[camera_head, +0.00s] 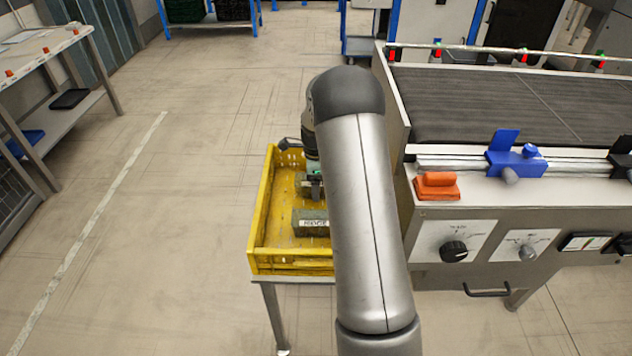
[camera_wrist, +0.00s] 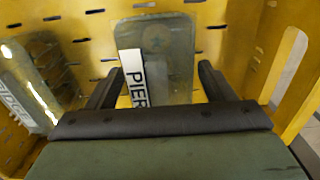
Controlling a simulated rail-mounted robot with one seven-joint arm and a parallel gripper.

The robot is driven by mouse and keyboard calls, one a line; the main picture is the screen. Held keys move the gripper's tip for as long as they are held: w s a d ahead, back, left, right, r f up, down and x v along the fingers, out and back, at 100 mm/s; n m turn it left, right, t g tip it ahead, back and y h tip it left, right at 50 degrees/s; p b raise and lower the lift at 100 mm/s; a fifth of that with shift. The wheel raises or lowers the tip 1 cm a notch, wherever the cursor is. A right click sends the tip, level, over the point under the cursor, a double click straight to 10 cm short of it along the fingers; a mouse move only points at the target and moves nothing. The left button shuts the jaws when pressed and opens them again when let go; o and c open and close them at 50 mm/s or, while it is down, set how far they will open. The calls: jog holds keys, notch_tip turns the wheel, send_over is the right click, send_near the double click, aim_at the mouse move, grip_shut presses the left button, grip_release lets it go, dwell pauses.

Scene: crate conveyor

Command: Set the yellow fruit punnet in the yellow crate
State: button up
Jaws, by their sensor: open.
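The yellow crate (camera_head: 258,222) stands on a small table, left of the conveyor and partly hidden by my arm. My gripper (camera_wrist: 161,76) is inside the crate, open, its two dark fingers on either side of the near part of a grey-green, see-through-looking punnet (camera_wrist: 178,62). That punnet bears a white label starting "PIER" and rests in the crate. A second labelled grey-green punnet (camera_wrist: 42,62) lies to its left in the wrist view. A labelled grey punnet (camera_head: 312,228) also shows in the head view. No punnet with clearly yellow contents can be made out.
The conveyor (camera_head: 470,105) with its dark belt stands right of the crate. An orange block (camera_head: 437,187) and a blue clamp (camera_head: 517,158) sit on its edge. A side bench (camera_head: 40,45) stands far left. The floor between is clear.

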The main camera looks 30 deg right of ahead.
notch_tip(320, 180, up, 12)
jog(key=shift+p, duration=0.7)
jog(key=s+a+r+n, duration=0.3)
jog(key=s+a+n, duration=0.3)
jog(key=s, duration=0.2)
jog(key=s+a+r+n, duration=0.3)
jog(key=s+a+n, duration=0.35)
jog(key=s, duration=0.25)
jog(key=s+a+f+n, duration=0.1)
jog(key=s+a+n, duration=0.1)
jog(key=s+n, duration=0.3)
jog(key=s+a+f+n, duration=0.2)
jog(key=s+n, duration=0.4)
jog(key=s, duration=0.5)
jog(key=shift+a, duration=0.3)
jog(key=shift+f, duration=0.25)
notch_tip(320, 180, down, 25)
jog(key=b, duration=2.4)
jog(key=shift+w+g, duration=0.15)
jog(key=shift+g, duration=0.15)
jog(key=shift+d, duration=0.1)
